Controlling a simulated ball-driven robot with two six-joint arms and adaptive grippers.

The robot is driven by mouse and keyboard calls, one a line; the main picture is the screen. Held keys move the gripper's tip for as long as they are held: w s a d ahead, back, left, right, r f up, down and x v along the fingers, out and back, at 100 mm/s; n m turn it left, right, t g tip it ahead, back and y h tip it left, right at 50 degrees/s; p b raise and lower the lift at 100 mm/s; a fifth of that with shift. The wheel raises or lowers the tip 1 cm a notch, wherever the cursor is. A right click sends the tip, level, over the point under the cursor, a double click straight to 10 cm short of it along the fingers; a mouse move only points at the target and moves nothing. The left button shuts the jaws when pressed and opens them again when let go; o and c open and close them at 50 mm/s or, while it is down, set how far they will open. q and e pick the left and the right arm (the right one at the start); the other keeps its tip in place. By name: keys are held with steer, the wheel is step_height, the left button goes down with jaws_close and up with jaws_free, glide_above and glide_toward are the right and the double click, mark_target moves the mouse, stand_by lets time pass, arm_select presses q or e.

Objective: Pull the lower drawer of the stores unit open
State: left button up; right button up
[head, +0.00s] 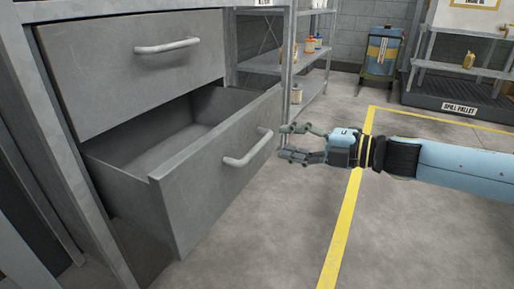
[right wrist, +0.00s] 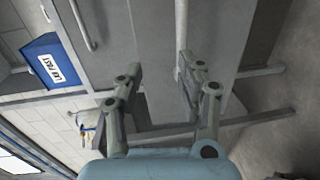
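The lower drawer (head: 215,170) of the grey stores unit (head: 95,8) stands well open, and the visible part of its inside is empty. Its light bar handle (head: 248,148) is on the front panel. My right gripper (head: 283,141) is open and empty, just right of this handle, and looks apart from it. In the right wrist view my right gripper (right wrist: 160,62) has its fingers spread, with the lower handle (right wrist: 181,25) beyond the right-hand finger, which hides part of it. The upper drawer (head: 130,65) is shut, with its own handle (head: 167,46). My left gripper is not in view.
An open shelf rack (head: 290,55) with small containers stands behind the drawer. A blue bin (head: 382,50) and a spill pallet (head: 455,92) are at the back. The concrete floor right of the drawer is clear, crossed by a yellow line (head: 345,215).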

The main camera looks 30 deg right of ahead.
mark_target(260, 148)
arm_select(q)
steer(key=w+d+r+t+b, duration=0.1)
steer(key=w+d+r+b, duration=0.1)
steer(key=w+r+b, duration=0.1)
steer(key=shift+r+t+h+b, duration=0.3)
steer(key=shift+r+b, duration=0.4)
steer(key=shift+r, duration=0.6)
arm_select(e)
steer(key=shift+n+g, duration=0.3)
steer(key=shift+g, duration=0.1)
steer(key=shift+w+a+f, duration=0.65)
steer(key=shift+w+f, duration=0.05)
steer(key=shift+w, duration=0.6)
steer(key=shift+w+a+f, duration=0.6)
steer(key=shift+w+f, duration=0.15)
steer(key=shift+w, duration=0.55)
steer(key=shift+w+a+f, duration=0.65)
steer(key=shift+w+f, duration=0.05)
steer(key=shift+w, duration=0.6)
steer(key=shift+c, duration=0.5)
jaws_close()
